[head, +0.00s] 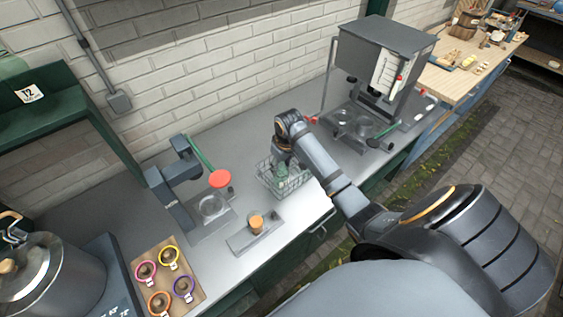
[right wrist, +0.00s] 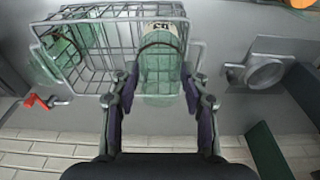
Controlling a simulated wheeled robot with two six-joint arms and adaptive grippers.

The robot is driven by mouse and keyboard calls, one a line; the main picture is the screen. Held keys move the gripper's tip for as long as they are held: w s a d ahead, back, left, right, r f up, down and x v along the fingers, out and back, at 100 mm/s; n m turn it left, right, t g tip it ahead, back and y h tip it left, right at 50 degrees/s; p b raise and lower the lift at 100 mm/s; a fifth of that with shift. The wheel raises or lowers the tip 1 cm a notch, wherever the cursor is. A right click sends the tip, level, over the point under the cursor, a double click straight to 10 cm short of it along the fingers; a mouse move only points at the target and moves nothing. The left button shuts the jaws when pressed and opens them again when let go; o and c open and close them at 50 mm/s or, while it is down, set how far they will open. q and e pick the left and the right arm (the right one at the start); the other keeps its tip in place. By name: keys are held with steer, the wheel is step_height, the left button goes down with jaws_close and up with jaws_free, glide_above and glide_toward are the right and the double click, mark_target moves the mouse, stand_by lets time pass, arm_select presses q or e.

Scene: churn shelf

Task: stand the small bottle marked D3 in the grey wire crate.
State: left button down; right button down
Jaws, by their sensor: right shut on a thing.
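My right gripper (head: 281,156) is at the grey wire crate (head: 295,184), pointing down at it. In the right wrist view the gripper (right wrist: 160,78) is shut on a small green glass bottle (right wrist: 161,84). A pale label with a dark, blurred mark, perhaps D3, shows at its far end. The bottle overlaps one end of the wire crate (right wrist: 97,85); I cannot tell whether its base touches the crate floor. Another green glass bottle (right wrist: 62,60) is at the crate's other end. My left gripper is not in view.
A stand with a red disc (head: 220,179) is left of the crate. A board with several coloured rings (head: 140,293) lies front left. A large grey machine (head: 385,55) stands behind right.

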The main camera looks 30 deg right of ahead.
steer(key=shift+f+b, duration=0.35)
steer(key=shift+f, duration=0.75)
steer(key=shift+f, duration=0.1)
steer(key=shift+f+p, duration=0.15)
steer(key=shift+p, duration=0.15)
steer(key=c, duration=0.6)
jaws_free()
